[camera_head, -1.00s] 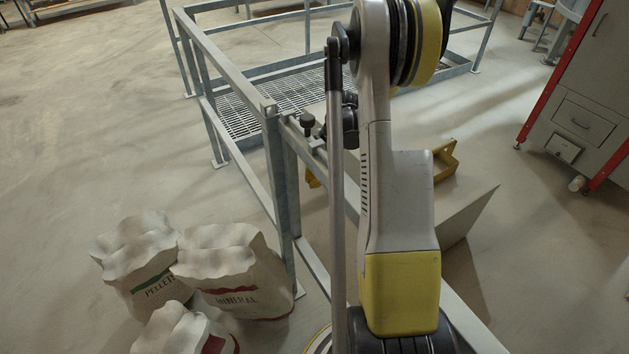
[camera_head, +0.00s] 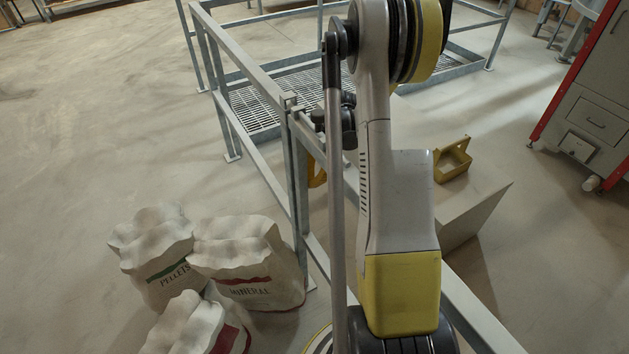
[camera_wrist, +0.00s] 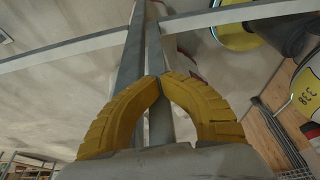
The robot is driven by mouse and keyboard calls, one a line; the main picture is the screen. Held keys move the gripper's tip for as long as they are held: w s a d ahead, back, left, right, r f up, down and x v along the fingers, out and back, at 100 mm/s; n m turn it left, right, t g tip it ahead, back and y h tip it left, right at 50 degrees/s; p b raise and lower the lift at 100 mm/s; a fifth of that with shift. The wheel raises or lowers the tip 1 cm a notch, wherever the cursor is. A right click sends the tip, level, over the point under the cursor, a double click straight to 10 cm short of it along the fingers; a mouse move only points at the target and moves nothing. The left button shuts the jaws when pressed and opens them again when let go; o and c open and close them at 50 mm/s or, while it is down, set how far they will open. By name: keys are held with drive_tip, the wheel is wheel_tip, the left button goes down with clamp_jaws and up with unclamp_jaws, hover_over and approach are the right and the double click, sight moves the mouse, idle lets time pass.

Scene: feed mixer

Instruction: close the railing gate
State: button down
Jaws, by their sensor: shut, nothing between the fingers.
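The galvanised railing gate (camera_head: 468,304) runs from the railing corner toward the lower right, its middle partly covered by my arm. Its end upright stands close beside the fixed railing post (camera_head: 287,135). In the wrist view two grey uprights run side by side, a left one (camera_wrist: 130,72) and a right one (camera_wrist: 156,60), with a narrow dark gap between them. I cannot tell if they touch. My gripper (camera_wrist: 160,78) has its yellow fingers shut and empty, tips in front of these uprights; contact is unclear. In the head view my arm largely hides the gripper.
Several feed sacks, including the mineral sack (camera_head: 250,262), stand on the floor left of the gate. A yellow open holder (camera_head: 453,160) is on a grey block right of my arm. A red-edged cabinet (camera_head: 590,110) stands at right. Floor at far left is clear.

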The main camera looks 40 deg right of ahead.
drive_tip(key=v, duration=0.8)
